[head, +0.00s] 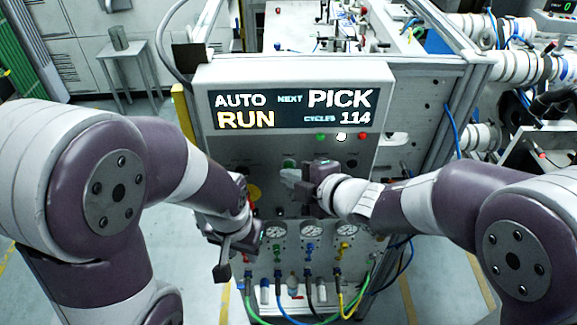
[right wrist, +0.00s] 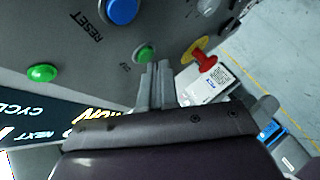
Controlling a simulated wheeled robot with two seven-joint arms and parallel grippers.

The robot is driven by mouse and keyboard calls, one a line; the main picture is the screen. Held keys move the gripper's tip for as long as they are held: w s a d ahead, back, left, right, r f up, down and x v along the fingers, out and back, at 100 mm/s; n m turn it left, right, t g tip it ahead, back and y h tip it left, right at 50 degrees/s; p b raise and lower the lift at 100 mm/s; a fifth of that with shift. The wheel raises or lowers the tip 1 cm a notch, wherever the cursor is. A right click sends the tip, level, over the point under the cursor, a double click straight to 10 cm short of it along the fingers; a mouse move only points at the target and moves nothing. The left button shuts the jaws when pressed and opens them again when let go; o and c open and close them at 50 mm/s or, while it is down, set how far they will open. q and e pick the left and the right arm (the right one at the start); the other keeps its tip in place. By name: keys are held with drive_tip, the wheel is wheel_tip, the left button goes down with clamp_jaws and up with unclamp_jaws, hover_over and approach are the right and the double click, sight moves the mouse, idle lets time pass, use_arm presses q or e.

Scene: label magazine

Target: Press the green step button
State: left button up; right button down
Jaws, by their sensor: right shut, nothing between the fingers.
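A green button (head: 289,163) shows on the grey panel beside my right gripper (head: 287,176) in the head view. In the right wrist view a green button (right wrist: 145,53) lies just beyond the tips of my right gripper (right wrist: 157,72), its small label unreadable. The fingers are together and empty; whether they touch the panel I cannot tell. Another green round thing (right wrist: 42,72) sits further left, button or lamp. My left gripper (head: 223,268) hangs low at the panel's left side, and its finger gap is not clear.
The display (head: 293,108) reads AUTO RUN, NEXT PICK, CYCLES 114. A blue button (right wrist: 122,10) marked RESET and a red mushroom button (right wrist: 204,60) on a yellow plate are near the fingers. Gauges (head: 308,231) and hoses are below. A small table (head: 122,50) stands at the back left.

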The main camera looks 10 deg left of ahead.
drive_tip(key=shift+s+d, duration=0.1)
drive_tip(key=shift+s, duration=0.25)
drive_tip(key=s+b, duration=0.1)
drive_tip(key=s, duration=0.1)
drive_tip(key=s+d+b, duration=0.1)
drive_tip(key=s, duration=0.1)
drive_tip(key=shift+s+d, duration=0.2)
drive_tip(key=shift+s, duration=0.15)
idle(0.7)
